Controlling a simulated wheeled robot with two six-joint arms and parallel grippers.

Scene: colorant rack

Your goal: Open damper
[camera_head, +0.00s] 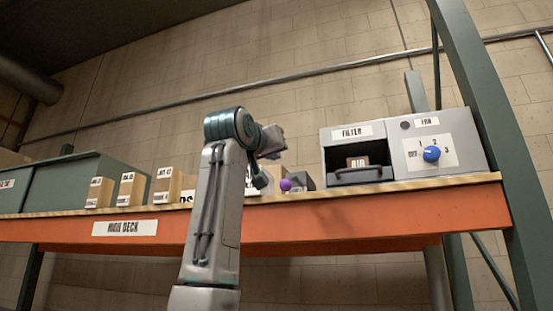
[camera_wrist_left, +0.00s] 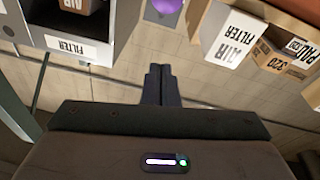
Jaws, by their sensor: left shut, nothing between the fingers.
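A purple ball knob (camera_head: 286,185) sits on the shelf deck in front of a small dark grey housing (camera_head: 304,181), left of the filter unit. I take it for the damper's handle; its lever and label are largely hidden by my arm. My left gripper (camera_head: 272,142) is above and slightly left of the knob, apart from it. In the left wrist view its fingers (camera_wrist_left: 160,70) are shut and empty, with the purple knob (camera_wrist_left: 167,5) beyond their tips at the top edge. My right gripper is not in view.
The grey filter unit (camera_head: 331,138) has an open slot with a handled filter inside. The fan box (camera_head: 468,125) with a blue dial (camera_head: 431,154) stands to its right. Several cartons (camera_head: 130,188) and a green bin (camera_head: 70,180) stand left on the orange-edged shelf (camera_head: 330,222).

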